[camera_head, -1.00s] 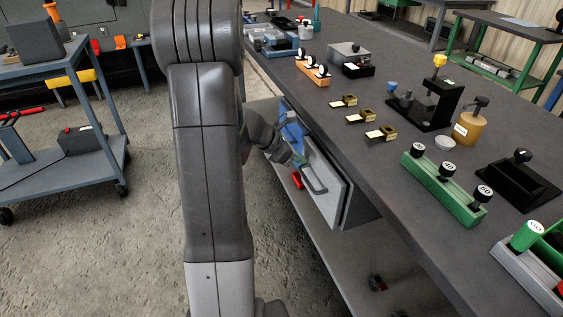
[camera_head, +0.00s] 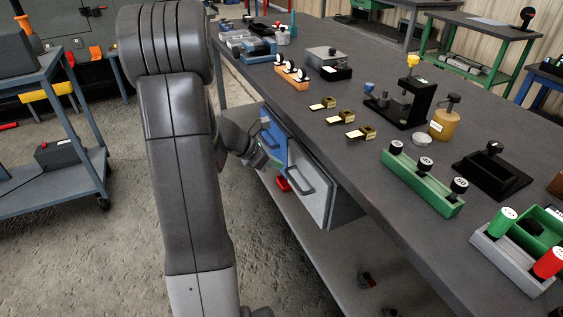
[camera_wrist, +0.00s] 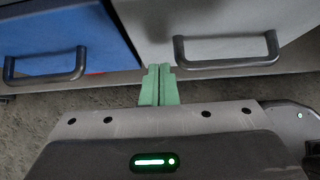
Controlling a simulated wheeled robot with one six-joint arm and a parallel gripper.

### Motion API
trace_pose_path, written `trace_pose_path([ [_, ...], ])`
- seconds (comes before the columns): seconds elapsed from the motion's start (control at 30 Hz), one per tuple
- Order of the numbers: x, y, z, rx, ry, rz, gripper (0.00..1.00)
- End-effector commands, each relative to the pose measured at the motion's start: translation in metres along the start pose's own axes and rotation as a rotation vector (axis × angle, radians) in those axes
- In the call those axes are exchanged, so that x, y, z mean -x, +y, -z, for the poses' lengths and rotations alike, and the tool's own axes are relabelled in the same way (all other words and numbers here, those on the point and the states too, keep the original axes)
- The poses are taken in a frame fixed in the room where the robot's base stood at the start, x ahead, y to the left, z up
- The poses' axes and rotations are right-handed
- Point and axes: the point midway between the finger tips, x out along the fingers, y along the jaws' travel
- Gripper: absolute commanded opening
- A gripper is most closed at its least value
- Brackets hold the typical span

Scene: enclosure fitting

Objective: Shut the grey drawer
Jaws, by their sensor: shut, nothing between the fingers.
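The grey drawer (camera_head: 312,202) hangs under the right-hand bench, with a dark bar handle (camera_wrist: 228,64) on its pale front. Its front (camera_wrist: 205,20) seems to stand out a little past the blue drawer (camera_wrist: 65,25) to its left; how far it is open I cannot tell. My gripper (camera_head: 274,166) is shut and empty, in front of the drawers. In the wrist view its green fingertips (camera_wrist: 158,70) point at the lower left part of the grey front, left of the handle. Whether they touch it I cannot tell.
The bench top (camera_head: 290,120) above carries several fixtures, including a green block with knobs (camera_head: 422,178). A red object (camera_head: 283,184) shows below the blue drawer. A lower shelf (camera_head: 325,255) runs underneath. A blue trolley (camera_head: 60,180) stands left; the floor between is open.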

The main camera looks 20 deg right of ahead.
Motion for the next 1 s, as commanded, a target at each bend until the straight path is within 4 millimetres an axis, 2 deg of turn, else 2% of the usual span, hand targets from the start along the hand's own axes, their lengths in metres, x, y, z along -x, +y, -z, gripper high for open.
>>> trace_pose_path([
  [0.2,0.055,0.002,0.002,0.003,0.002,-0.005,0.0],
  [0.4,0.089,0.002,0.003,0.003,0.003,-0.003,0.0],
  [0.6,0.102,0.001,0.004,0.003,0.004,0.0,0.0],
  [1.0,0.101,0.0,0.005,0.002,0.004,0.001,0.0],
])
